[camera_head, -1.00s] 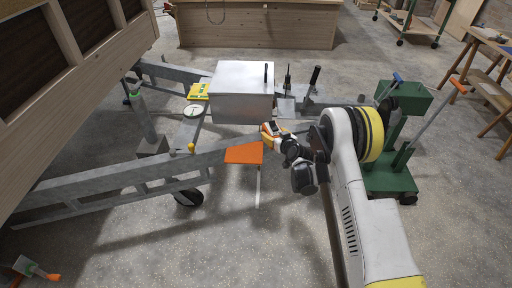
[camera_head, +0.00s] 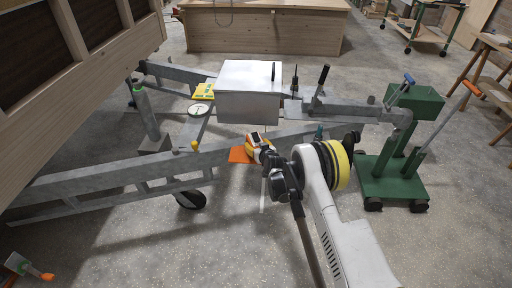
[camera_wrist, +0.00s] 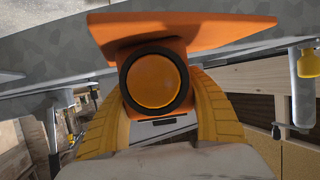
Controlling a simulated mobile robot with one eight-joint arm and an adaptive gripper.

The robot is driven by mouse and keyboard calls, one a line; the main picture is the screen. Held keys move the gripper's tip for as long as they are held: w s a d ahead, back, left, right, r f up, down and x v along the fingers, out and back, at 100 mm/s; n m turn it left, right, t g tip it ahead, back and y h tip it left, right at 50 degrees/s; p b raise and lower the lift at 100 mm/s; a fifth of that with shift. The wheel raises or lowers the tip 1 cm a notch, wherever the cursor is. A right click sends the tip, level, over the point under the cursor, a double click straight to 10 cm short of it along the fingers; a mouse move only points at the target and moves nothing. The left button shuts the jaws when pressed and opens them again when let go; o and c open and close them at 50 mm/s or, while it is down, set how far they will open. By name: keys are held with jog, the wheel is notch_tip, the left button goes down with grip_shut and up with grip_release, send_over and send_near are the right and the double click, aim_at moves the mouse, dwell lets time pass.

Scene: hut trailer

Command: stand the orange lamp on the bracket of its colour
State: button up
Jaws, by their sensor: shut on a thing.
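The orange lamp (camera_head: 254,138) is in my gripper (camera_head: 261,146), at the near side of the grey trailer frame. In the wrist view the lamp's round, dark-ringed lens (camera_wrist: 153,80) faces the camera, between the yellow fingers of my gripper (camera_wrist: 160,95). The flat orange bracket (camera_head: 239,156) sticks out from the frame, just left of and below the lamp in the head view. The lamp and my gripper partly cover it. In the wrist view the orange bracket plate (camera_wrist: 215,28) spans the top, behind the lamp. I cannot tell whether lamp and bracket touch.
A yellow bracket (camera_head: 203,91) and a white round piece (camera_head: 198,110) are farther back on the frame. A grey metal box (camera_head: 249,90) stands behind the lamp. A green wheeled stand (camera_head: 393,182) is at right.

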jog(key=o, duration=1.4)
jog(key=shift+c, duration=0.2)
